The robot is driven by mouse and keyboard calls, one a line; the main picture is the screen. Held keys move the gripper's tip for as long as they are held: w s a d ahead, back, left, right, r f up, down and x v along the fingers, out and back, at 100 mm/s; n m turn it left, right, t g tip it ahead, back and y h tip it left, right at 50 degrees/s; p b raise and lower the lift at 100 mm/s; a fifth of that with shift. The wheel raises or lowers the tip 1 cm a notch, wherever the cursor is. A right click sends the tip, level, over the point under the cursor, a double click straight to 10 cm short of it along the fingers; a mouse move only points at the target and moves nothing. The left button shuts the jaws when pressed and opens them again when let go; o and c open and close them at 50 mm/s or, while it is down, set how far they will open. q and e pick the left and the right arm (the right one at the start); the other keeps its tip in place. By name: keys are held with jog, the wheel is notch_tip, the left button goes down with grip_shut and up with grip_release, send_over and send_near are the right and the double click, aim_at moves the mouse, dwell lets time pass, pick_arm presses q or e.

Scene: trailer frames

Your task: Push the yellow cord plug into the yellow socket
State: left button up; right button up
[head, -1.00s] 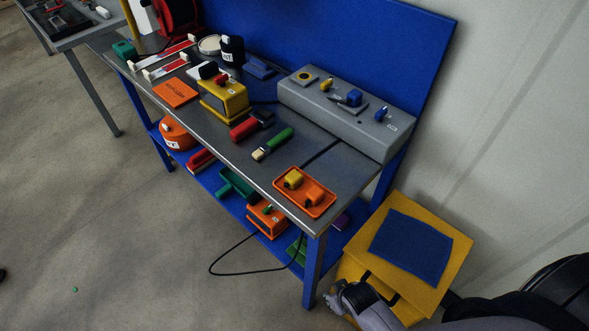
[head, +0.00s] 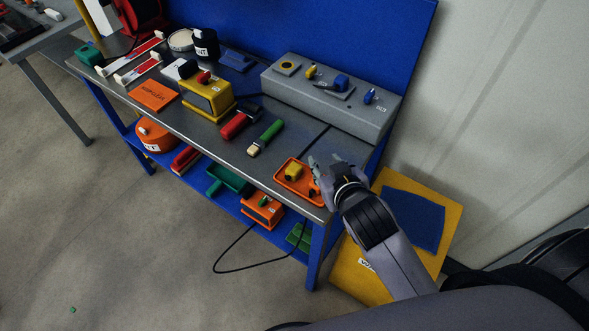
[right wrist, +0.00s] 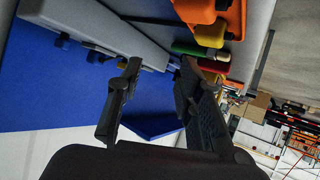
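A yellow plug (head: 293,172) lies in an orange tray (head: 295,191) at the near right end of the bench, beside an orange plug (head: 314,188). The yellow plug also shows at the top of the right wrist view (right wrist: 210,34). My left gripper is not in view.
The grey box (head: 345,118) carries another yellow piece (head: 311,72) and blue connectors (head: 341,83). A green-handled tool (head: 271,132) and a red one (head: 235,125) lie left of the tray. A blue back panel (head: 330,35) stands behind.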

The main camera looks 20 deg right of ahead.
jog(key=w+a+r+n+t+y, duration=0.4)
jog(key=a+r+t+y, duration=0.15)
jog(key=r, duration=0.65)
jog(key=w+a+r+n+t+y, duration=0.35)
jog(key=a+r, duration=0.35)
jog(key=r, duration=0.4)
jog(key=s+a+r+n+g+y, duration=0.1)
jog(key=s+a+n+g+y, duration=0.3)
jog(key=a+n+g+y, duration=0.4)
jog(key=s+a+r+n+g+y, duration=0.1)
jog(key=s+a+n+g+y, duration=0.35)
jog(key=a+n+g, duration=0.45)
jog(key=w+d+f+n+g+h, duration=0.1)
jog(key=d+f+n+g+h, duration=0.15)
jog(key=f+h, duration=0.3)
jog(key=d+f+n+g+h, duration=0.2)
jog(key=f+n+g+h, duration=0.15)
jog(key=f, duration=0.35)
jog(key=w+d+f+m+t+h, duration=0.1)
jog(key=w+d+m+h, duration=0.1)
jog(key=d+h, duration=0.4)
jog(key=w+d+f+m+t+h, duration=0.1)
jog(key=w+d+m+h, duration=0.2)
jog(key=d, duration=1.1)
jog(key=w+h, duration=0.2)
jog(key=shift+d+f+m+h, duration=0.15)
jog(key=shift+f+m+h, duration=0.2)
